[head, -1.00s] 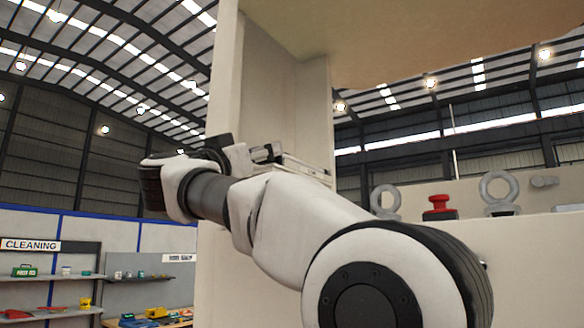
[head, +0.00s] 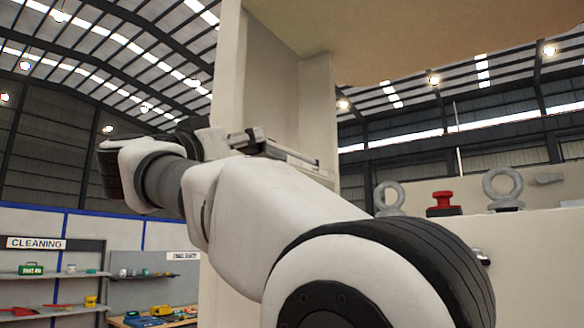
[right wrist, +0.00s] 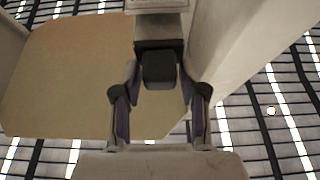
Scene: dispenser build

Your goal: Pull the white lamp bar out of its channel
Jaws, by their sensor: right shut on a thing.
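My right gripper (head: 254,138) is up against the tall cream housing, seen from behind my wrist in the head view. A thin pale bar (head: 290,155), which looks like the white lamp bar, runs right from the gripper across the housing's recess. In the right wrist view, the gripper (right wrist: 159,100) is closed about a dark block (right wrist: 159,70) at the near end of a pale piece. The fingers stand on either side of it. The channel is largely hidden behind my wrist, so I cannot tell how much of the bar lies in it. My left gripper is not seen.
The cream housing (head: 232,80) has an upright wall and an overhanging top panel (head: 420,40). On a lower ledge at right are a red button (head: 443,202) and two grey ring bolts (head: 502,186). Shelves with small items stand far back at left.

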